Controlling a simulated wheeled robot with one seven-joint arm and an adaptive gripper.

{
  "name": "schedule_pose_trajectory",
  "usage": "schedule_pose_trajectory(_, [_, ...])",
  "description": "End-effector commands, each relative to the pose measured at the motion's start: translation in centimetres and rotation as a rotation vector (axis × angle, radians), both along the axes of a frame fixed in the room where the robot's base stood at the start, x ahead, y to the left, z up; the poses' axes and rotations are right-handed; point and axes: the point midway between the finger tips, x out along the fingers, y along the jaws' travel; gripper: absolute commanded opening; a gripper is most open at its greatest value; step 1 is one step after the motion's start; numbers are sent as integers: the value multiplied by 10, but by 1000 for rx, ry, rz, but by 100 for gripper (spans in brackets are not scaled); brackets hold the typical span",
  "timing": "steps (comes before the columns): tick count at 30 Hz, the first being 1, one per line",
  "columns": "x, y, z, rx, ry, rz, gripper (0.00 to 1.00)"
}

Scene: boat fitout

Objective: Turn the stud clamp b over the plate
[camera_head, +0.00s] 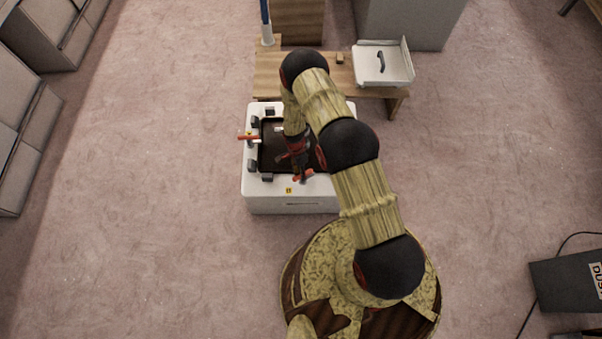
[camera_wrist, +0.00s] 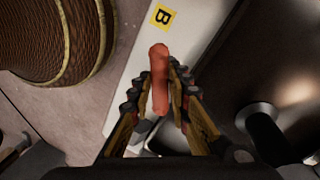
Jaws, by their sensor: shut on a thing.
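Stud clamp b shows as a red-orange bar (camera_head: 303,177) at the front rim of a white box (camera_head: 292,204), near a yellow label marked B (camera_wrist: 163,16). My gripper (camera_head: 297,170) comes down over the front of the box. In the wrist view my gripper (camera_wrist: 158,78) has a finger on each side of the red bar (camera_wrist: 160,66) and is shut on it. The bar's tip points toward the label. The dark plate (camera_head: 272,155) lies inside the white rim, partly hidden by my arm. The clamp's base is hidden.
Several dark grey blocks (camera_head: 267,178) line the box's edge. A wooden bench (camera_head: 267,82) behind holds a white tray with a dark handle (camera_head: 383,66). Open carpet lies left of the box.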

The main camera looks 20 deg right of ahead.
Motion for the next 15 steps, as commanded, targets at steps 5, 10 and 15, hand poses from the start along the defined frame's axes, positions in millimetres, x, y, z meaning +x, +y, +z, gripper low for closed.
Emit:
schedule_pose_trajectory(5, [-3,1,-1,-1,3,169,0])
schedule_pose_trajectory(10, [-5,1,-2,0,4,329,0])
schedule_pose_trajectory(15, [-7,1,-2,0,4,491,0])
